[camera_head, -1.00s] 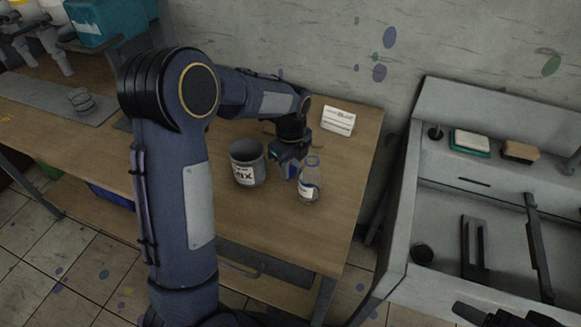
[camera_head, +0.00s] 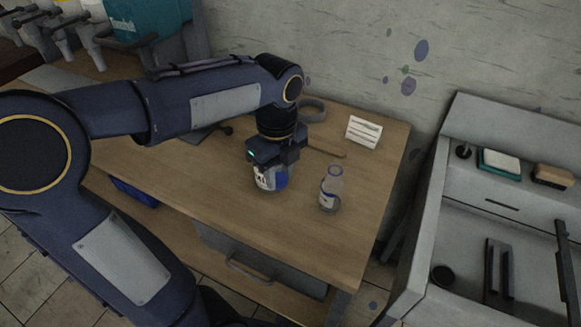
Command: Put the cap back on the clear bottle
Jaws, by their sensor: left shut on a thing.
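The clear bottle (camera_head: 330,190) stands upright on the wooden table, with a white and blue label and no cap visible on its neck. My left gripper (camera_head: 275,162) points down to the left of the bottle, apart from it. It is shut on a blue thing (camera_head: 281,179). I cannot tell whether this is the cap, as the fingers hide much of it. My right gripper is not in view.
A small white card stand (camera_head: 363,131) is at the table's back right, with a grey ring-shaped item (camera_head: 312,110) behind my gripper. A sink unit (camera_head: 455,180) with a sponge (camera_head: 552,176) stands to the right. The table (camera_head: 335,245) in front of the bottle is clear.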

